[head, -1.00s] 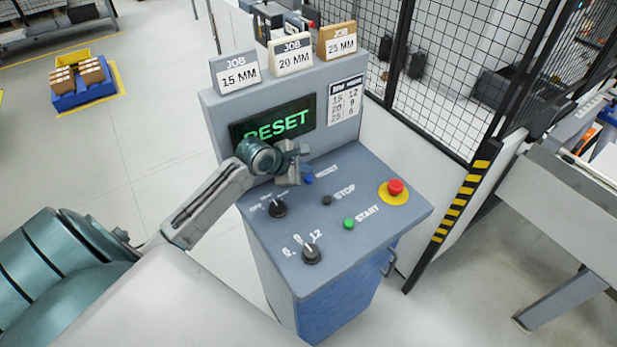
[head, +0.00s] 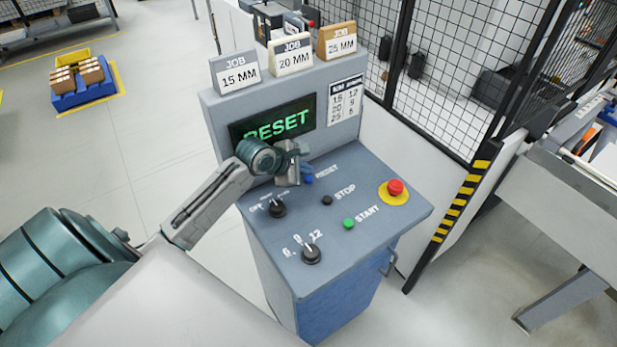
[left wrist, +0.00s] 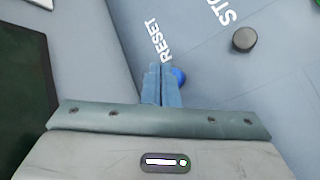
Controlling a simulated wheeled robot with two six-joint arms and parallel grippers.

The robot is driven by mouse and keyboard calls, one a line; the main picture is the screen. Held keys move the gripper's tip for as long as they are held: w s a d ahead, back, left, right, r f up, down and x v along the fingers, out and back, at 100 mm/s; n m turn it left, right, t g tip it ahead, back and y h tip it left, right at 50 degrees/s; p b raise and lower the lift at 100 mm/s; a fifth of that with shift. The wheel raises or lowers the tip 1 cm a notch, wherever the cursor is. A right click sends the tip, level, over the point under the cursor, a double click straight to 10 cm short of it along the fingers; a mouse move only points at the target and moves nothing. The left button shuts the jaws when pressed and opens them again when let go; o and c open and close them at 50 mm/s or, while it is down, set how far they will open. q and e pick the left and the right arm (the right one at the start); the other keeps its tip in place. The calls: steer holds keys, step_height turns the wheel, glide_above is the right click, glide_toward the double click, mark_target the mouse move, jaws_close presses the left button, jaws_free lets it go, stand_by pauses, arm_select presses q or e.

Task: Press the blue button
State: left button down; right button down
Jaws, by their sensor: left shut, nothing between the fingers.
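The blue button (head: 309,179) sits on the sloped panel of a grey console (head: 375,232), beside the word RESET. It also shows in the left wrist view (left wrist: 179,77), partly hidden behind the fingertips. My left gripper (head: 292,178) is shut and empty, just to the left of the blue button in the head view. In the left wrist view its closed fingers (left wrist: 163,85) point at the panel right by the button. I cannot tell whether they touch it. My right gripper is not in view.
The panel also holds a black STOP button (head: 327,200), a green START button (head: 348,223), a red emergency button (head: 396,187) and two black knobs, one of them low (head: 311,254). A screen (head: 273,123) reads RESET. A mesh fence (head: 450,80) stands behind.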

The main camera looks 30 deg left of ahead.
arm_select(q)
steer(key=shift+f, duration=0.15)
steer(key=shift+f+p, duration=0.25)
steer(key=shift+p, duration=0.05)
steer(key=shift+f, duration=0.55)
stand_by(0.8)
steer(key=shift+r, duration=0.9)
